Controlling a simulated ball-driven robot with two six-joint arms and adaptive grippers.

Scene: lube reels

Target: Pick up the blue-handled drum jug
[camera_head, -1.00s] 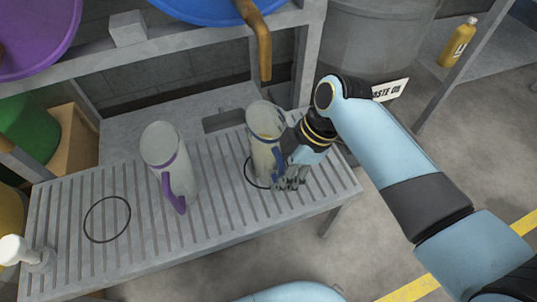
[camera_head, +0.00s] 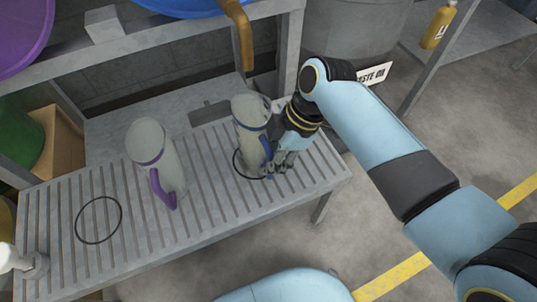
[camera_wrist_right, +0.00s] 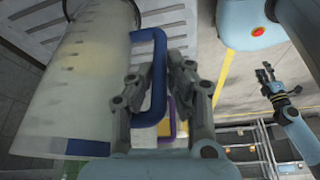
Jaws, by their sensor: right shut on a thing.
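The blue-handled drum jug (camera_head: 249,112), pale and translucent with a blue band, stands nearly upright at the right part of the slatted bench, at a black ring. My right gripper (camera_head: 279,162) is at its right side. In the right wrist view the jug (camera_wrist_right: 75,80) fills the left, and its blue handle (camera_wrist_right: 159,75) lies between the fingers of the right gripper (camera_wrist_right: 158,72), which is shut on it. I cannot tell whether the jug's base touches the slats. My left gripper (camera_wrist_right: 266,74) shows small at the right of that view, fingers apart and empty.
A purple-handled jug (camera_head: 152,148) stands to the left on the slatted bench (camera_head: 150,240). An empty black ring (camera_head: 99,220) lies farther left. An orange-brown spout (camera_head: 241,38) hangs above and behind the blue-handled jug. A grey waste-oil drum (camera_head: 345,35) stands behind my right arm.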

